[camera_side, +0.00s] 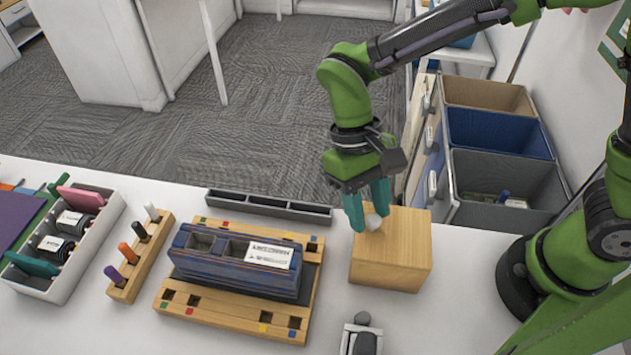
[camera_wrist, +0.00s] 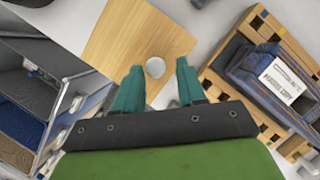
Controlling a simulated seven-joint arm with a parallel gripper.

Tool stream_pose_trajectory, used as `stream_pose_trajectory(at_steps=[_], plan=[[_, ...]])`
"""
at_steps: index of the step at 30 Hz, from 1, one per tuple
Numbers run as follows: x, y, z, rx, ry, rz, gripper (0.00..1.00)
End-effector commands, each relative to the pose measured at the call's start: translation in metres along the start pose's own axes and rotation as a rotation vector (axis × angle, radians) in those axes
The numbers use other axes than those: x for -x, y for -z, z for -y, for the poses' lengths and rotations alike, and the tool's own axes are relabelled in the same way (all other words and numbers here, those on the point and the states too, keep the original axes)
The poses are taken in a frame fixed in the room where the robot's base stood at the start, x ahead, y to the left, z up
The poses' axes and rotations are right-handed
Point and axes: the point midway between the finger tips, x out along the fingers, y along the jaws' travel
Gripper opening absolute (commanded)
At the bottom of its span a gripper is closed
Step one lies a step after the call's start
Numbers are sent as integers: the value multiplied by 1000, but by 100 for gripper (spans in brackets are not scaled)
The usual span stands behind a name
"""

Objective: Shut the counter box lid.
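A light wooden box (camera_side: 392,262) stands on the white counter; I take it to be the counter box. A pale round knob (camera_side: 374,222) sits on its top. In the side view the top looks flat and level, and I cannot make out a lid seam or gap. My gripper (camera_side: 367,212) points down at the knob, with its teal fingers apart. In the wrist view the knob (camera_wrist: 155,67) shows between and just beyond the open fingertips (camera_wrist: 159,76), on the wooden top (camera_wrist: 125,35). I cannot tell whether either finger touches it.
A blue slotted block (camera_side: 235,262) lies on a wooden board (camera_side: 180,312) left of the box. A peg rack (camera_side: 140,258), a white tray (camera_side: 105,225) and a grey trough (camera_side: 268,207) stand farther left and behind. Open bins (camera_side: 505,165) are at the right.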

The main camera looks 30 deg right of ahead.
Motion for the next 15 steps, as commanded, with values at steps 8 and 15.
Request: stream_pose_trajectory(at_steps=[8, 15], plan=[[-1, -2, -1, -1, -4, 6, 50], [16, -1, -1, -1, -2, 3, 50]])
